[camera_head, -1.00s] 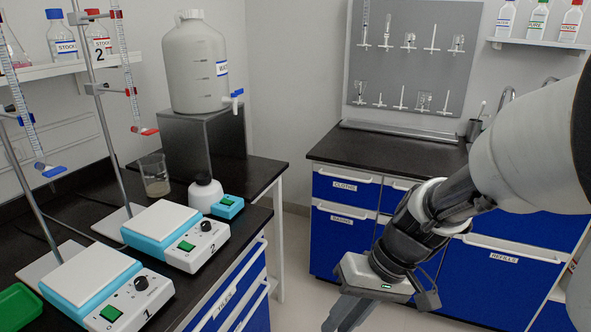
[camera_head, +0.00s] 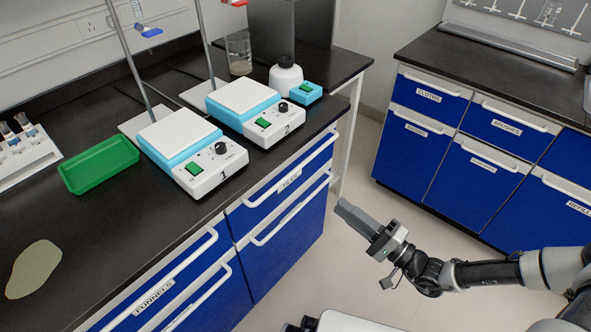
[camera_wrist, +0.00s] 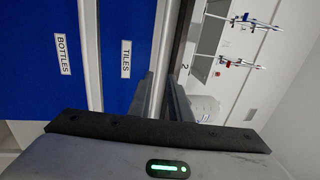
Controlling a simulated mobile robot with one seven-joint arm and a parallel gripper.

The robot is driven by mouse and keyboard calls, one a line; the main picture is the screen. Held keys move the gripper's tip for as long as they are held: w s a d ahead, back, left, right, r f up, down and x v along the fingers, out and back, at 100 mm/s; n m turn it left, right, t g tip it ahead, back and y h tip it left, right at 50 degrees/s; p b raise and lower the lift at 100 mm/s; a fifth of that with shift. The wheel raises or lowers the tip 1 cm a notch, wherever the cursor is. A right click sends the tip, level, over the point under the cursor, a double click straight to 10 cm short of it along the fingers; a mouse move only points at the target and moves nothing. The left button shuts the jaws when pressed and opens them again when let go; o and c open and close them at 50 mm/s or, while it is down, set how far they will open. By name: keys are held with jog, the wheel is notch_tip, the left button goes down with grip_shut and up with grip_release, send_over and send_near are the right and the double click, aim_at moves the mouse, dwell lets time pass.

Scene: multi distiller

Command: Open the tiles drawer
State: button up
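The tiles drawer (camera_head: 284,184) is the blue top drawer below burette station 2, with a white bar handle (camera_head: 292,172) along its upper edge. It looks shut. In the wrist view its TILES label (camera_wrist: 126,58) appears sideways, and the pale handle (camera_wrist: 161,60) runs up the middle. My gripper (camera_head: 343,207) is in front of this cabinet, right of the drawer in the head view, and apart from it. In the wrist view the fingers (camera_wrist: 160,97) are spread, with the handle lined up between them. They hold nothing.
The bottles drawer (camera_wrist: 62,54) lies directly below. The funnels drawer (camera_head: 155,295) is to the left. Hotplate stirrers 1 (camera_head: 187,150) and 2 (camera_head: 256,112) and a green tray (camera_head: 98,165) stand on the black bench. Another blue cabinet (camera_head: 480,130) is across the clear floor.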

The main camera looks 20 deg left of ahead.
aim_at(296, 169)
jog(key=b+x, duration=0.2)
jog(key=x, duration=1.5)
jog(key=shift+w+a, duration=0.15)
jog(key=shift+w, duration=0.05)
grip_shut()
